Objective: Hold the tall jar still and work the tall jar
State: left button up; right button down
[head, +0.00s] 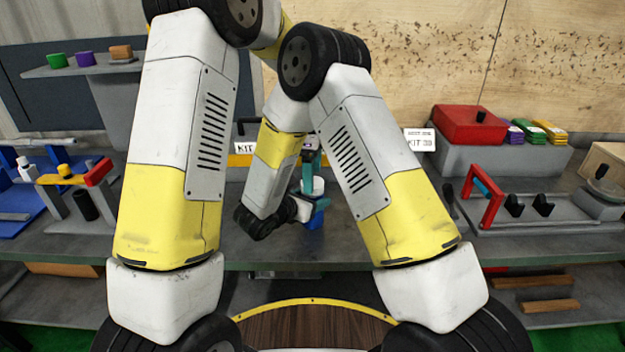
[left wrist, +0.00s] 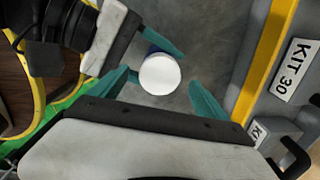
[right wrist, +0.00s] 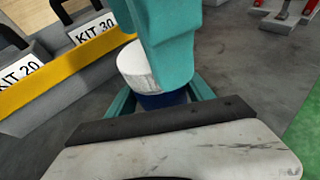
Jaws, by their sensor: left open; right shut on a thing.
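The tall jar has a blue body (head: 315,221) and a white lid (head: 318,186). It stands upright on the grey bench in the head view. My right gripper (head: 312,206) is shut on the blue body below the lid. The right wrist view shows the blue body (right wrist: 165,100) between its teal fingers, and part of the lid (right wrist: 133,66). My left gripper (head: 312,150) is over the jar, pointing down. In the left wrist view its open fingers (left wrist: 163,80) lie either side of the white lid (left wrist: 160,74), apparently without touching it.
A yellow strip with a KIT 30 label (left wrist: 292,70) runs behind the jar. On the right of the bench stand a red box (head: 470,125) and a fixture with a red handle (head: 483,196). Fixtures with a red block (head: 98,171) stand at left. Bench around the jar is clear.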

pick_arm(q)
notch_tip(320, 180, up, 2)
jog(key=shift+r, duration=0.2)
jog(key=shift+c, duration=0.5)
notch_tip(320, 180, up, 3)
jog(key=shift+r+m, duration=0.1)
jog(key=shift+m, duration=0.9)
jog(key=shift+f, duration=4)
jog(key=shift+c, duration=0.4)
jog(key=c, duration=1.4)
jog(key=n, duration=0.3)
